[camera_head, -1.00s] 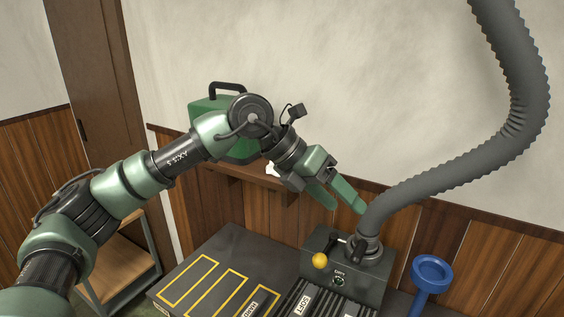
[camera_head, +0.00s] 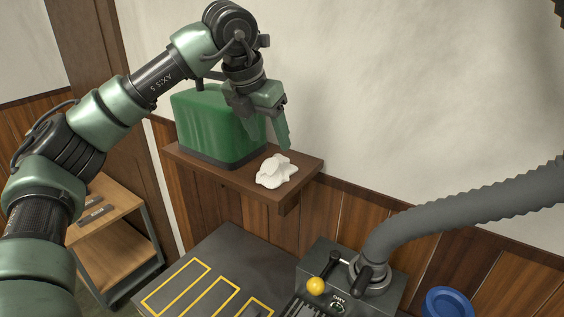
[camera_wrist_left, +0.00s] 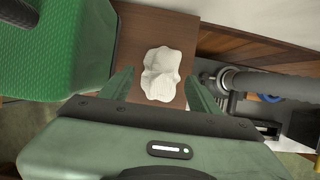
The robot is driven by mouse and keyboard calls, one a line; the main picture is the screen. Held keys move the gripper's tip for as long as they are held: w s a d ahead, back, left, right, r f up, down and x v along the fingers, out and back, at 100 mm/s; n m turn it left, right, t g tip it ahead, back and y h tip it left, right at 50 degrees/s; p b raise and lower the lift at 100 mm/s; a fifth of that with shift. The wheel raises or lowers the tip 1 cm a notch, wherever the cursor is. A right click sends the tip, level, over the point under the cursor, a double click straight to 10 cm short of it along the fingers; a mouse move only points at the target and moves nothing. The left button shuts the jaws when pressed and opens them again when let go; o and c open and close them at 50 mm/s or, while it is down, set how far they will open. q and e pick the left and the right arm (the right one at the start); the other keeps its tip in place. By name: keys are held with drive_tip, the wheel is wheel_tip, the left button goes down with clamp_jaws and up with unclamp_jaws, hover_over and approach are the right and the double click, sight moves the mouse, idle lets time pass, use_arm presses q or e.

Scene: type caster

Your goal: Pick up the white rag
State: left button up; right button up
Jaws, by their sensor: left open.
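The white rag (camera_head: 276,171) lies crumpled on a small brown wall shelf (camera_head: 230,178), to the right of a green case. My left gripper (camera_head: 281,135) is above the rag in the head view, pointing down, with its fingers apart from the rag. In the left wrist view the rag (camera_wrist_left: 161,74) shows between and beyond the two spread green fingers of the left gripper (camera_wrist_left: 160,88). The left gripper is open and empty. My right gripper is not in view.
The green case (camera_head: 215,125) stands on the shelf close to the left of the gripper. Below are a dark bench with yellow outlines (camera_head: 215,290), a machine with a yellow knob (camera_head: 315,286) and a thick grey hose (camera_head: 460,212). A blue funnel-like object (camera_head: 447,303) is at lower right.

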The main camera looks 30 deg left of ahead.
sight(274, 159)
use_arm(q)
wheel_tip(274, 159, down, 3)
drive_tip(key=shift+d+r+p, duration=0.15)
drive_tip(key=shift+r+p, duration=0.05)
drive_tip(key=shift+p, duration=0.5)
drive_tip(key=p+x, duration=0.1)
drive_tip(key=x, duration=0.2)
drive_tip(key=shift+s+d+f+p, duration=0.1)
drive_tip(key=shift+f+p, duration=0.3)
drive_tip(key=shift+f, duration=0.35)
drive_tip(key=c, duration=1.2)
clamp_jaws()
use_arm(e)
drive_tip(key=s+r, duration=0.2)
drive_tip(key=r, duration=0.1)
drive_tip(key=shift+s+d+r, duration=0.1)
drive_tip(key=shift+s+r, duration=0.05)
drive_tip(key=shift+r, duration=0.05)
